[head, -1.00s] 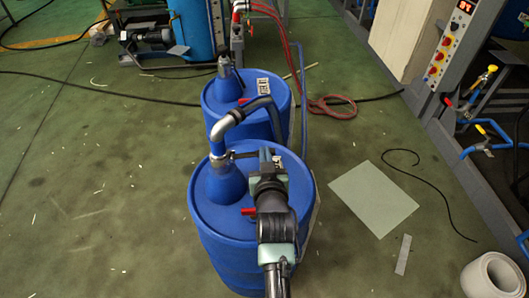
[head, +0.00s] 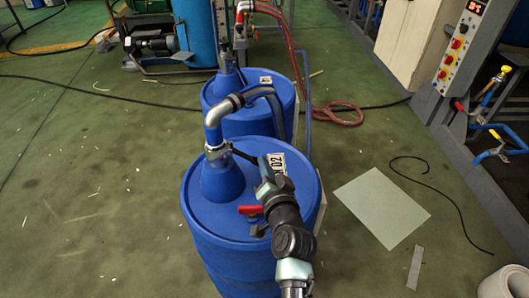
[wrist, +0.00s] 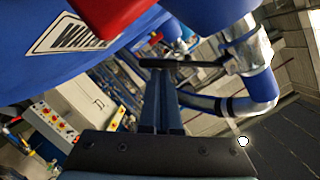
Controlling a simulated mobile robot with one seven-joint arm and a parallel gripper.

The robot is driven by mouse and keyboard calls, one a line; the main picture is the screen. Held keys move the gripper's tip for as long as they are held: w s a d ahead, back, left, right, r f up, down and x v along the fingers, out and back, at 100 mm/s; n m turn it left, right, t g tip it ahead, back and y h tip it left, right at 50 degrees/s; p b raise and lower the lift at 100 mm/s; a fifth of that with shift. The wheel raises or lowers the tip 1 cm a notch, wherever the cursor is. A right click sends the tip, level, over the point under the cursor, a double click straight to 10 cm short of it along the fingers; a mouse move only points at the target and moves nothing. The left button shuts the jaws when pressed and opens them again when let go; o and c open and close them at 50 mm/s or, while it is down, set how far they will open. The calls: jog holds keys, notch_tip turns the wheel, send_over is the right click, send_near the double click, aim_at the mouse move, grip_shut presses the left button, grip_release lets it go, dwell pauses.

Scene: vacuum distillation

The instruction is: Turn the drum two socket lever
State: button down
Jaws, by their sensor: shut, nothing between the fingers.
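Drum two (head: 205,255) is the nearer blue drum, with a D2 label (head: 277,162) on its top. A bent metal pipe rises from its blue socket cone (head: 219,182). A dark socket lever (head: 243,155) sticks out sideways from the metal clamp (head: 217,152) on this pipe. My gripper (head: 265,172) is over the drum top at the lever's outer end. In the wrist view, my shut fingers (wrist: 163,98) reach up to the dark lever bar (wrist: 180,63), with nothing between them. I cannot tell whether they touch it. The lever's outer end is partly hidden in the head view.
A red valve handle (head: 250,209) sits on the drum top, left of my arm. A second blue drum (head: 284,103) stands behind, with a hose between. Red hoses (head: 340,115) lie on the floor behind right. A control panel (head: 464,45) stands at right. Floor left is mostly clear.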

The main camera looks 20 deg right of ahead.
jog(key=shift+w+a+f+m+t+y+b, duration=0.15)
jog(key=shift+a+f+m+b, duration=0.1)
jog(key=shift+f+m+b, duration=0.2)
jog(key=shift+a+f+m+t+y+b, duration=0.2)
jog(key=shift+f+m+b, duration=0.1)
jog(key=shift+f+m, duration=0.25)
jog(key=shift+w+a+f+b, duration=0.1)
jog(key=shift+a+f+b, duration=0.15)
jog(key=shift+a+b, duration=0.15)
